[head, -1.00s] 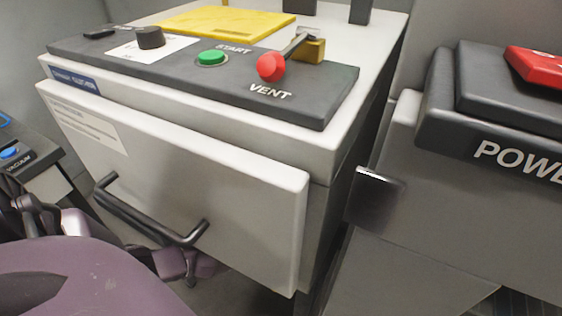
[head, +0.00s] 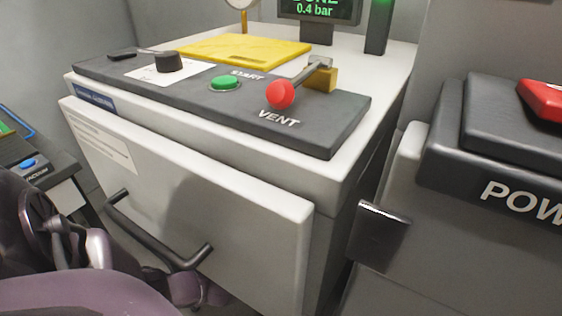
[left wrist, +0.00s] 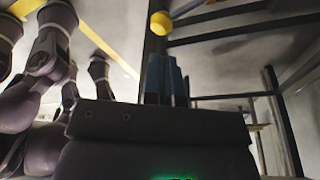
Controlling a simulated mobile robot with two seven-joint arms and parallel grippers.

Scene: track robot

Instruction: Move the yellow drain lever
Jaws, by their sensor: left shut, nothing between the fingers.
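In the left wrist view, a round yellow knob (left wrist: 161,23) stands out near the top, just beyond the fingertips. It looks like the end of the drain lever; its shaft is hard to make out. My left gripper (left wrist: 165,62) points toward it with its blue fingers together and nothing between them. A gap seems to show between fingertips and knob, but the depth is unclear. In the head view the drain lever and the left gripper's fingers are hidden; only purple parts of my arm show at lower left. My right gripper is in neither view.
A cabinet has a front panel with a black handle (head: 155,243). Its top carries a green START button (head: 225,83), a red-knobbed VENT lever (head: 281,94) and a yellow plate (head: 242,49). A POWER box (head: 500,150) stands at right. Dark bars (left wrist: 282,120) frame the wrist view.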

